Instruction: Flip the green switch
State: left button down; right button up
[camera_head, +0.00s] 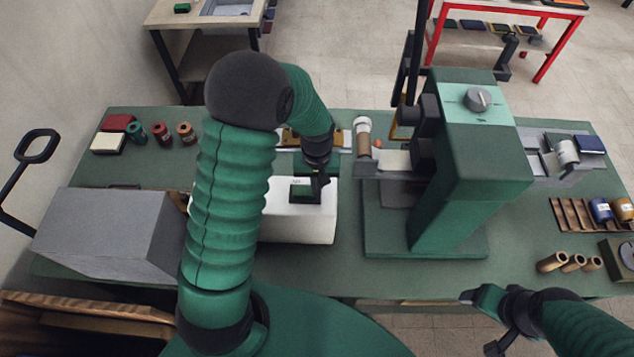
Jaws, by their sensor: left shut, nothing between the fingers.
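A white box (318,225) sits on the green table in front of me. A green switch (304,191) with a dark frame is set in its top. My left gripper (320,188) is shut and empty, pointing down over the right side of the switch. I cannot tell whether the fingertips touch it. The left arm hides the left part of the box. My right gripper (482,322) is low at the right, in front of the table's near edge and far from the box.
A green machine (470,160) stands right of the white box. A grey box (110,232) stands at the left. Spools (161,133) lie behind it. A wooden rack (578,222) and brass tubes (552,262) are at the right. Table in front of the machine is clear.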

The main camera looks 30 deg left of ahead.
pick_arm(q)
jog(key=shift+w+a+f, duration=0.1)
jog(key=shift+w+a, duration=0.05)
jog(key=shift+s+d+r+p, duration=0.15)
jog(key=shift+r+p, duration=0.25)
jog(key=shift+r, duration=0.15)
jog(key=shift+s+d+r+p, duration=0.1)
jog(key=shift+d+r+p, duration=0.05)
jog(key=shift+r+p, duration=0.3)
jog(key=shift+w, duration=0.1)
